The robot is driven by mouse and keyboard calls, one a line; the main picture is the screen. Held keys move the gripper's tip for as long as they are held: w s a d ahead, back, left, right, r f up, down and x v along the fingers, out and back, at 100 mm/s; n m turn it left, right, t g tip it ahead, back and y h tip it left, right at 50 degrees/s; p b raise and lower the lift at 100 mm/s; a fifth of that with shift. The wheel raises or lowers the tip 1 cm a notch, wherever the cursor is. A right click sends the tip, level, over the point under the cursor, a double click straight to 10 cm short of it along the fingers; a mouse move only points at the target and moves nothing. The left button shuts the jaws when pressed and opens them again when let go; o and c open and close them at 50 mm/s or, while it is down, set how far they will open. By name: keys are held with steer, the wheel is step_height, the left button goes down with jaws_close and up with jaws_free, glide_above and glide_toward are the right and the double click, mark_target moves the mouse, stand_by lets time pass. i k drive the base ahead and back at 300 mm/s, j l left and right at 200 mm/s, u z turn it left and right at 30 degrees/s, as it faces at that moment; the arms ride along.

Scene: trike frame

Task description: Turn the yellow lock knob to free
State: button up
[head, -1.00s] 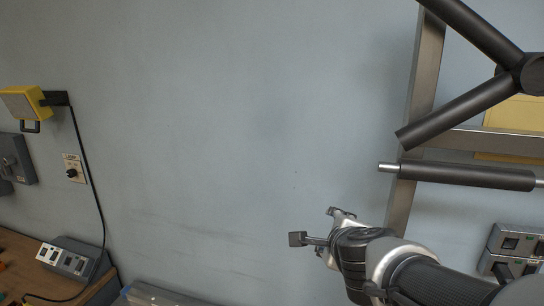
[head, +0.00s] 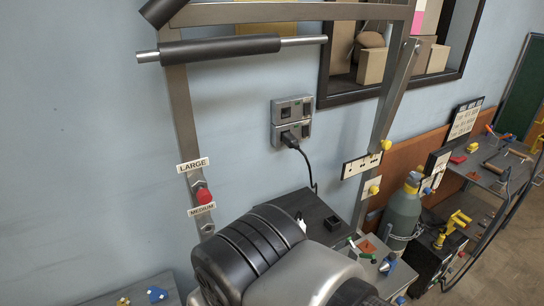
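Two small yellow knobs show on the right post of the metal frame: an upper yellow knob (head: 386,145) at the end of a white marked plate (head: 361,164), and a lower yellow knob (head: 374,190) beside a second small plate. I cannot tell which is the lock knob, or how either is turned. The metal frame (head: 182,115) stands close to the wall, with a padded bar (head: 220,48) across it. My arm fills the bottom middle of the head view. My gripper is not in view.
The left post carries a red knob (head: 204,196) between LARGE and MEDIUM labels. A wall socket box (head: 291,120) has a black plug and cable. A grey-green cylinder (head: 402,215) stands right of the frame. A tool bench (head: 490,165) is at the far right.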

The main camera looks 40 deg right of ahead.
mark_target(374, 189)
steer(key=z, duration=2.25)
steer(key=i+l+u, duration=0.2)
steer(key=i+l, duration=0.9)
steer(key=l+u, duration=0.1)
steer(key=u, duration=1.15)
